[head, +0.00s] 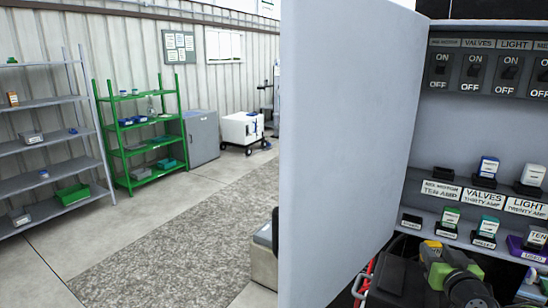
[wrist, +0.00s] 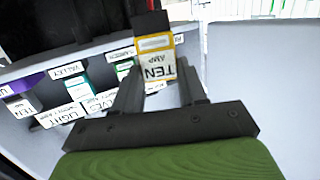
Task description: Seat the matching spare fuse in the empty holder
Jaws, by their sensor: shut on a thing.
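My gripper (wrist: 155,85) is shut on a yellow-and-white fuse (wrist: 157,62) with a black end. Its label reads TEN AMP, upside down in the wrist view. In the head view my gripper (head: 440,258) is low at the right, in front of the cabinet, with a yellow bit of the fuse (head: 431,244) showing. The holder marked TEN AMP (head: 443,173) on the upper shelf has only a low dark base and no fuse on it. The fuse and the holder are apart.
The VALVES fuse (head: 487,167) and LIGHT fuse (head: 533,174) stand beside that holder. Below are a green fuse (head: 449,217), a teal fuse (head: 487,227), an empty dark stand (head: 411,221) and a purple USED tray (head: 522,250) with a TEN fuse. The open grey door (head: 345,140) stands left.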

